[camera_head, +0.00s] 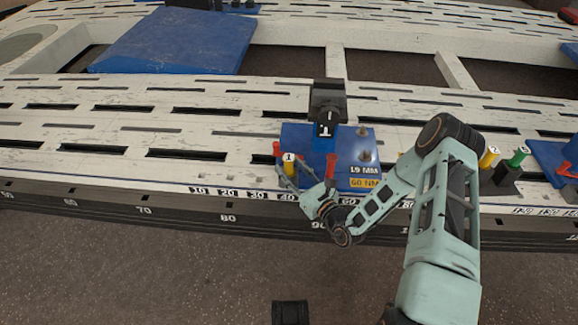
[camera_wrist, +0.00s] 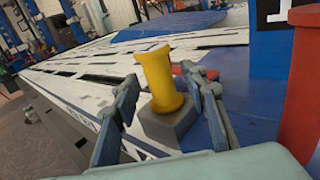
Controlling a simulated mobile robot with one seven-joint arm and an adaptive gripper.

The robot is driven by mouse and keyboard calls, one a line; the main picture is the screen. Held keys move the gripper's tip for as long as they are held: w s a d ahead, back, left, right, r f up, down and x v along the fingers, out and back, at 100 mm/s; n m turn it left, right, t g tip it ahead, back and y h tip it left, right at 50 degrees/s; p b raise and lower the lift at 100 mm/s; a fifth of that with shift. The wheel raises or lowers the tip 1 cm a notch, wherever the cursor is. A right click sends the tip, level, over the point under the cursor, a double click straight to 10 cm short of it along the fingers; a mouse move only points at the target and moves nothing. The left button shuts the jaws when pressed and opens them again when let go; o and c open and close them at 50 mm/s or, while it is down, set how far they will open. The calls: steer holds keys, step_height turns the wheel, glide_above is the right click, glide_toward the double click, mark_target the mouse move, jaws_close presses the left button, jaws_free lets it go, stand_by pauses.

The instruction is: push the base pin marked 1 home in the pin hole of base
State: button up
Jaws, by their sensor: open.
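The yellow base pin marked 1 (camera_head: 289,161) stands at the front left of the blue base (camera_head: 301,137). In the wrist view the yellow pin (camera_wrist: 158,78) is tilted in the picture and rises from a grey block (camera_wrist: 169,123). Its lower end is hidden in the block, so I cannot tell how deep it sits. My gripper (camera_head: 293,173) is open at the front edge of the base. In the wrist view my gripper's fingers (camera_wrist: 160,88) stand on either side of the pin, with gaps showing; I see no grip on it.
A red post (camera_wrist: 302,85) stands close on the right, and another red part (camera_wrist: 196,70) lies behind the pin. A dark upright (camera_head: 328,105) rises from the base. Yellow (camera_head: 489,156) and green (camera_head: 519,156) pins stand in a dark holder at the right. The slotted white bench surrounds the base.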

steer(key=v, duration=1.1)
steer(key=shift+a+r, duration=0.1)
